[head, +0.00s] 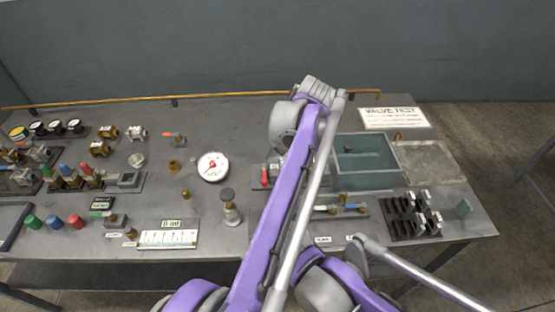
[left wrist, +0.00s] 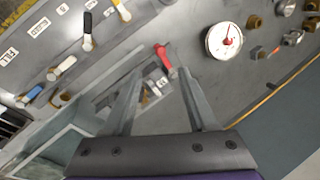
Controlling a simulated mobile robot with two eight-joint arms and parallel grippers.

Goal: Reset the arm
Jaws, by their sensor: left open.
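My left arm, purple and grey, crosses the middle of the head view from the bottom edge up over the bench. In the left wrist view, my left gripper (left wrist: 160,80) is open with nothing between its two grey fingers. Beyond its fingertips is a red-handled valve (left wrist: 162,54), and the fingers look apart from it. That red handle also shows in the head view (head: 264,177), just left of my arm. In the head view the fingers are hard to make out behind the wrist. My right gripper is not in view.
The grey bench (head: 175,265) carries a white dial gauge (head: 213,167), brass fittings and several valves on the left. On the right are a shallow glass-sided tank (head: 335,180), a block of black clips (head: 408,217) and a "VALVE TEST" sign (head: 394,118). A copper pipe (head: 130,100) runs along the back.

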